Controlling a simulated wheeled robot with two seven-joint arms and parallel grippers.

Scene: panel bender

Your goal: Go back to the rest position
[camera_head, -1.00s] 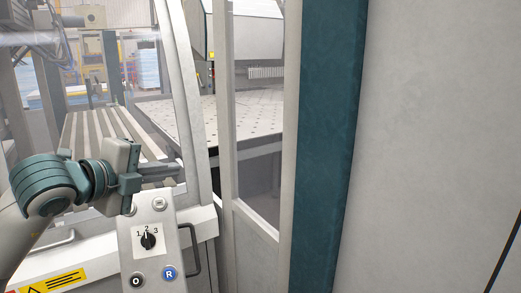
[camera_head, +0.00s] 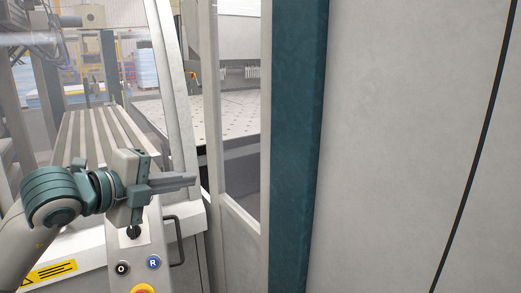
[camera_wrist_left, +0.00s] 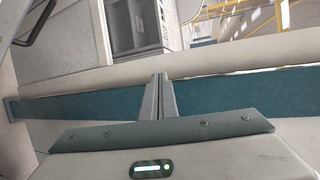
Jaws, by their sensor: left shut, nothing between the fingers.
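My left gripper (camera_head: 178,183) comes in from the left in the head view and points to the right. Its fingers are shut together with nothing between them. In the wrist view the closed fingers (camera_wrist_left: 159,82) point up the picture towards a teal strip and a pale panel. The gripper is in front of the upper part of a control panel (camera_head: 137,263) and hides part of its rotary knob (camera_head: 133,232). A black O button (camera_head: 122,268) and a blue R button (camera_head: 153,263) show below it. My right gripper is not in view.
A glass door frame (camera_head: 240,215) and a teal post (camera_head: 297,150) stand right of the gripper. A large pale panel (camera_head: 410,140) fills the right side. A slatted table (camera_head: 95,135) and a perforated table (camera_head: 228,112) lie behind.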

